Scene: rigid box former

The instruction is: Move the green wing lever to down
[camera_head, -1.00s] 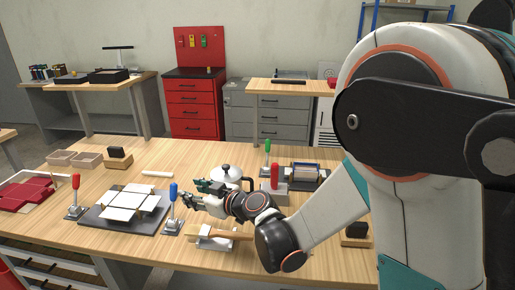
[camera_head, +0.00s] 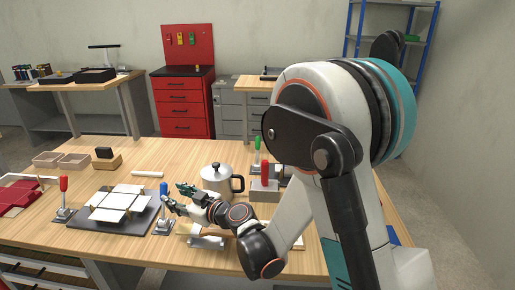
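The green lever (camera_head: 257,143) stands upright at the back right of the workbench, behind the red lever (camera_head: 264,170). Its base is partly hidden by the red lever's block. My gripper (camera_head: 173,193) is over the front middle of the bench, close to the blue lever (camera_head: 163,188), well left of and nearer than the green lever. Its fingers look spread, with nothing seen between them. I cannot tell whether it touches the blue lever.
A steel pot (camera_head: 215,178) stands between my gripper and the green lever. A dark plate with white panels (camera_head: 118,205) and another red lever (camera_head: 64,190) are at the left. A brush with a wooden handle (camera_head: 190,229) lies in front.

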